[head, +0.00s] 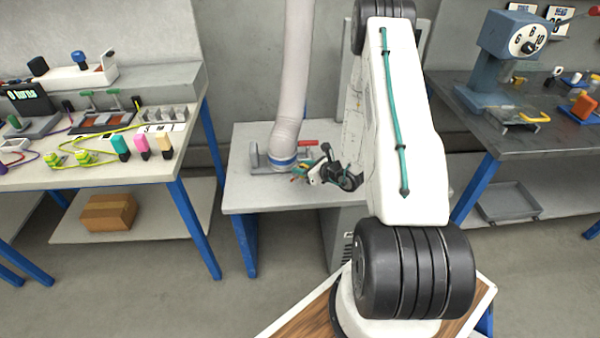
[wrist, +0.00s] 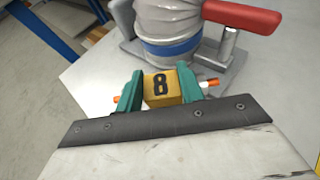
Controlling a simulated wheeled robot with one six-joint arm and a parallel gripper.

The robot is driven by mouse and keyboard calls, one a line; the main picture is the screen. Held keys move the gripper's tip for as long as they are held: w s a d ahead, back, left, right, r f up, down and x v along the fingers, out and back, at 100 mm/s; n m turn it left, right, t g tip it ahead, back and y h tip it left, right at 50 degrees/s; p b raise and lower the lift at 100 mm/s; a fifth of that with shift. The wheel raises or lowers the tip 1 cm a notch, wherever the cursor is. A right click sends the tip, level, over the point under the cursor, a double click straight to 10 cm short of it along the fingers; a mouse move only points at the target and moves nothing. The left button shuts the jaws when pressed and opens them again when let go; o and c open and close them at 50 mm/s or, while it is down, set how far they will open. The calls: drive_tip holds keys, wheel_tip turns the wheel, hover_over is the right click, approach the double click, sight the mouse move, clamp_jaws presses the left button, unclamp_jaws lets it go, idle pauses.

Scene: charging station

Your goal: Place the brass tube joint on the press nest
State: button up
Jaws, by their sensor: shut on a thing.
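My gripper (head: 303,171) is over the small middle table, close to the foot of a thick grey hose. Short white pieces with orange tips stick out on both sides of the block. I cannot tell whether this is the brass tube joint. A blue press with a round dial (head: 505,50) stands on the right bench. A yellow curved piece (head: 535,117) lies in front of it. I cannot make out the press nest clearly.
The grey hose with a blue band (head: 287,130) and a red-handled clamp (wrist: 240,16) are just beyond my gripper. The left bench (head: 120,173) is crowded with cables and coloured plugs. The front of the middle table (head: 265,198) is clear.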

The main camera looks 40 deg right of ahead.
drive_tip(key=shift+w, duration=0.55)
drive_tip(key=shift+w+f, duration=0.15)
drive_tip(key=shift+f, duration=0.75)
drive_tip(key=shift+w+f, duration=0.15)
drive_tip(key=shift+f, duration=0.75)
drive_tip(key=shift+f, duration=0.1)
drive_tip(key=o, duration=1)
drive_tip(key=shift+o, duration=0.2)
